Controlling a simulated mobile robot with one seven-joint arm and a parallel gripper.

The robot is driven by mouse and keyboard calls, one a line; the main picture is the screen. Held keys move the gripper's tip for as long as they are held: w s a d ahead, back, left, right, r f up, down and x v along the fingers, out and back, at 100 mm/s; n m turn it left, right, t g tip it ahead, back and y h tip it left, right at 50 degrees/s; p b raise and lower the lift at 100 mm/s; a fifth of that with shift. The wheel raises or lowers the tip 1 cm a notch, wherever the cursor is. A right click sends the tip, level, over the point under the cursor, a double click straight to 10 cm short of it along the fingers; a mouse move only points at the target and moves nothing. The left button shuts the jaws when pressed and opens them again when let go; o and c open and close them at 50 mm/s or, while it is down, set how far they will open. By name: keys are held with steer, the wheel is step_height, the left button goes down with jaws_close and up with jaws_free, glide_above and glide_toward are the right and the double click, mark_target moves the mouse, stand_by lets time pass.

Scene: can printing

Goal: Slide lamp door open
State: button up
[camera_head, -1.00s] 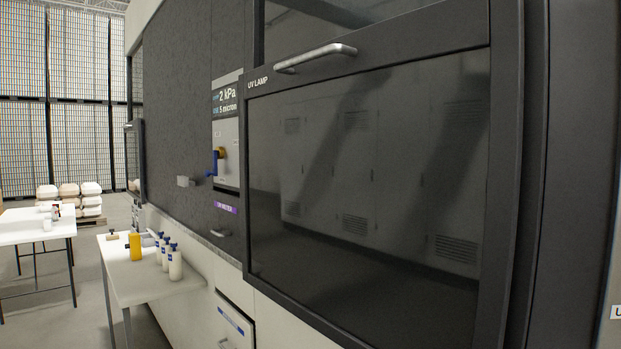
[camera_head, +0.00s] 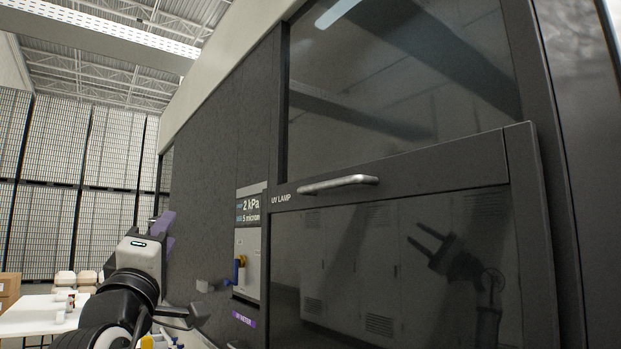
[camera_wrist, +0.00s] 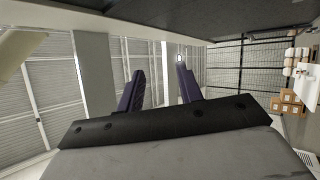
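The lamp door (camera_head: 420,165) is a dark-framed panel with a tinted pane, marked "UV LAMP" at its upper left. It covers the lower part of the machine front in the head view, below a second dark pane. Its silver bar handle (camera_head: 340,184) lies along the top frame. My gripper (camera_head: 163,229) is at the lower left of the head view, left of the handle and well apart from it. In the wrist view, its two purple fingers (camera_wrist: 161,84) are spread with nothing between them. The wrist view does not show the handle.
A gauge panel (camera_head: 248,212) with a yellow and blue valve sits left of the door. A white table (camera_head: 40,318) stands at the lower left. The space before the door looks clear.

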steer(key=w+d+r+m+g+h, duration=0.3)
steer(key=d+r+h, duration=0.3)
steer(key=d+h, duration=0.35)
steer(key=m+g+h+p, duration=0.1)
steer(key=g+h+p, duration=0.1)
steer(key=g+h, duration=0.15)
glide_toward(322, 186)
steer(key=shift+g, duration=0.35)
steer(key=p+x, duration=0.1)
steer(key=x, duration=0.2)
steer(key=p+x, duration=0.2)
steer(key=x, duration=0.1)
steer(key=p+x, duration=0.2)
steer(key=x, duration=0.1)
steer(key=shift+w+d+r, duration=0.2)
steer(key=shift+w+r, duration=0.05)
steer(key=shift+r, duration=0.2)
steer(key=shift+w+d+p, duration=0.2)
steer(key=shift+w+p, duration=0.1)
steer(key=shift+w, duration=0.2)
jaws_close()
